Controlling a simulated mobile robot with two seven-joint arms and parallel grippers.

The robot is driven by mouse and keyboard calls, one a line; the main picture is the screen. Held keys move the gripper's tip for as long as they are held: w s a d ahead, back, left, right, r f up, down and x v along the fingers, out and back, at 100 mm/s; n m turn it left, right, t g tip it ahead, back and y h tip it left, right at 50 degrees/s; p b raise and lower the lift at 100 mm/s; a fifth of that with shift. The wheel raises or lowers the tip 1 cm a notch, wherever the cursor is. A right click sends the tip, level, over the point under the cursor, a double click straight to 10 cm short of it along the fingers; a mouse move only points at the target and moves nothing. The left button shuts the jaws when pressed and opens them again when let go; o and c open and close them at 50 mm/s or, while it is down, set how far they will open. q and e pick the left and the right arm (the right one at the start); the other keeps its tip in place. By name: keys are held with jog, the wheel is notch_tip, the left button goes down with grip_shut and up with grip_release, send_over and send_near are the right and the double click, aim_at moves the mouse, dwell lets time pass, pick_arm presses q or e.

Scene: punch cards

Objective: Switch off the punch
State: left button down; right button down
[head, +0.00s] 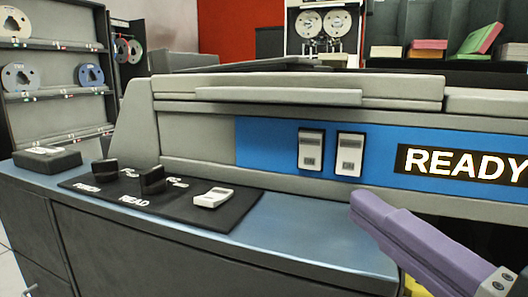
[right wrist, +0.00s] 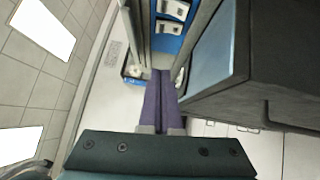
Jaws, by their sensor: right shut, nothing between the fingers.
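The punch machine is a grey console with a blue panel (head: 266,148) on its front. Two light rocker switches, a left one (head: 311,149) and a right one (head: 349,154), sit on this panel. They also show at the top of the right wrist view. A bright READY sign (head: 465,164) is to their right. On the console ledge, a black plate (head: 160,212) carries dark knobs near the labels PUNCH and READ, plus a white switch (head: 213,197). My right gripper (head: 366,207), with purple fingers, is shut and empty, below and right of the panel switches, apart from them. My left gripper is out of view.
A dark box (head: 47,159) stands at the ledge's left end. The blue-grey ledge (head: 290,235) is clear between the black plate and my right gripper. Shelves with tape reels (head: 90,75) stand at the back left, and card stacks (head: 428,45) at the back right.

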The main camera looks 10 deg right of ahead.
send_near(298, 141)
jog(key=a, duration=0.3)
jog(key=shift+w+a+r, duration=0.15)
jog(key=shift+w+a, duration=0.15)
jog(key=shift+w, duration=0.05)
jog(key=w, duration=0.1)
jog(key=w+d, duration=0.1)
jog(key=w+b, duration=0.1)
jog(key=shift+d+r, duration=0.2)
jog(key=shift+d, duration=0.05)
jog(key=shift+w+d, duration=0.3)
jog(key=shift+w, duration=0.05)
jog(key=shift+r, duration=0.1)
